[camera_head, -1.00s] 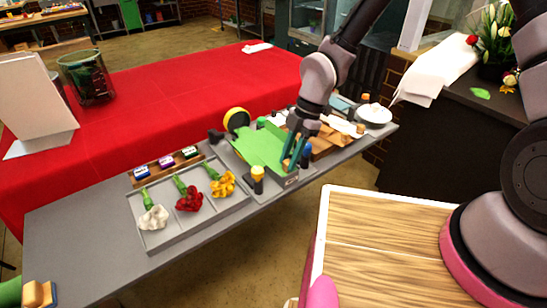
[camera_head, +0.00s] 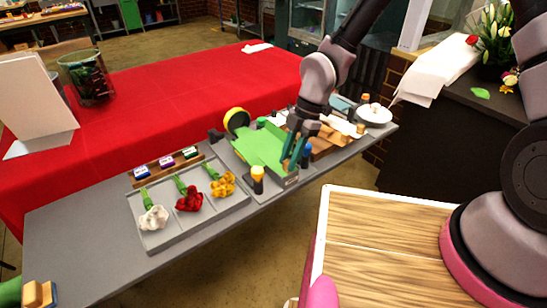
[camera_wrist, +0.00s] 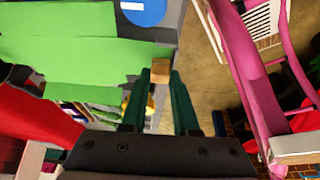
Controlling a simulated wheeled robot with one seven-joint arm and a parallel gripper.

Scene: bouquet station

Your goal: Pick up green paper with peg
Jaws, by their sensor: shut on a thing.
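The flat green paper (camera_head: 258,148) lies over the grey tray in the middle of the narrow grey table. It also fills the upper left of the wrist view (camera_wrist: 75,45). A small wooden peg (camera_wrist: 161,70) sits at the paper's right edge in the wrist view. My gripper (camera_head: 291,166) points down at the paper's right side, its teal fingers close together. In the wrist view my gripper (camera_wrist: 160,74) has its fingertips on either side of the peg and is shut on it. The fingers hide the peg in the head view.
A tray (camera_head: 158,238) with white, red and yellow flowers lies to the left. A yellow-topped dark bottle (camera_head: 257,180) and a blue bottle (camera_head: 306,154) stand close to my gripper. A yellow tape roll (camera_head: 236,119) stands behind the paper. The table's left end is mostly bare.

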